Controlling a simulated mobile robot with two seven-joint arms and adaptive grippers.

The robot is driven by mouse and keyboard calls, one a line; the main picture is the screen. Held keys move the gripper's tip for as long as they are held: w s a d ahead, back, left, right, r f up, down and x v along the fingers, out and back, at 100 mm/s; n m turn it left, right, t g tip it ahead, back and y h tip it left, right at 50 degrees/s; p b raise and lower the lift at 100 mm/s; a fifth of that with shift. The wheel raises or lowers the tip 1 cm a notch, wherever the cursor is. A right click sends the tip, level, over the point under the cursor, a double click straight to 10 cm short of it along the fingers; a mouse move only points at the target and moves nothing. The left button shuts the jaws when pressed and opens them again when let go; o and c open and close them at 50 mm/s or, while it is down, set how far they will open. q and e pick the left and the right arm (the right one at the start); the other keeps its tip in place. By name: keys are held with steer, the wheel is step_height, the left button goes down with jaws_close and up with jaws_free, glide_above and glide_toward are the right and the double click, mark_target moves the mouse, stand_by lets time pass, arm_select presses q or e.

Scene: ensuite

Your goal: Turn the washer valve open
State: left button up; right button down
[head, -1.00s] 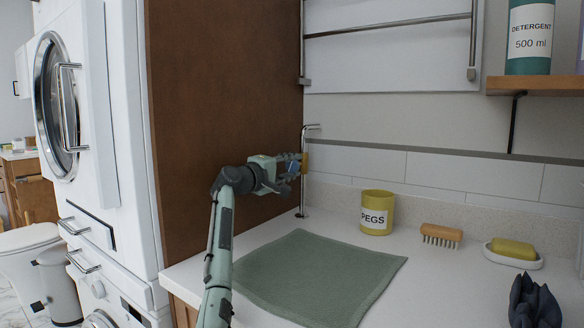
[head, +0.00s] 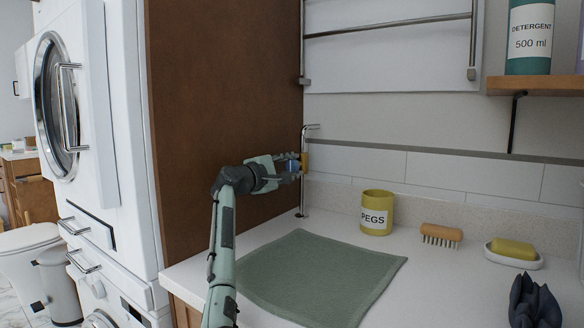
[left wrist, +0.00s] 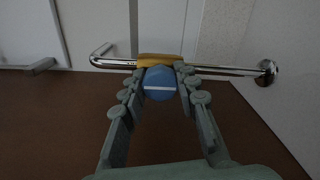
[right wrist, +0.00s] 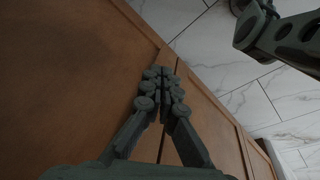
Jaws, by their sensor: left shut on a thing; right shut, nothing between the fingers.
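The washer valve is a blue round knob (left wrist: 160,83) with a white stripe, on a yellow body (left wrist: 160,60) fitted to a chrome pipe (left wrist: 222,71). In the left wrist view the stripe runs roughly parallel to the pipe. In the head view the pipe (head: 302,190) stands upright from the counter beside the brown panel. My left gripper (left wrist: 163,88) is shut on the knob, one finger on each side; in the head view its fingers partly hide the knob. My right gripper (right wrist: 165,78) is shut and empty near a brown wooden cabinet front, outside the head view.
On the counter lie a green mat (head: 318,275), a yellow PEGS pot (head: 377,212), a brush (head: 441,235) and a soap dish (head: 513,261). The brown panel (head: 225,110) stands close by my left gripper. A white washer stack (head: 125,150) is at left.

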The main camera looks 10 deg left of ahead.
arm_select(q)
steer(key=o, duration=1.2)
steer(key=v, duration=1.2)
steer(key=shift+a, duration=0.1)
steer(key=shift+s+f, duration=0.1)
steer(key=shift+f, duration=0.05)
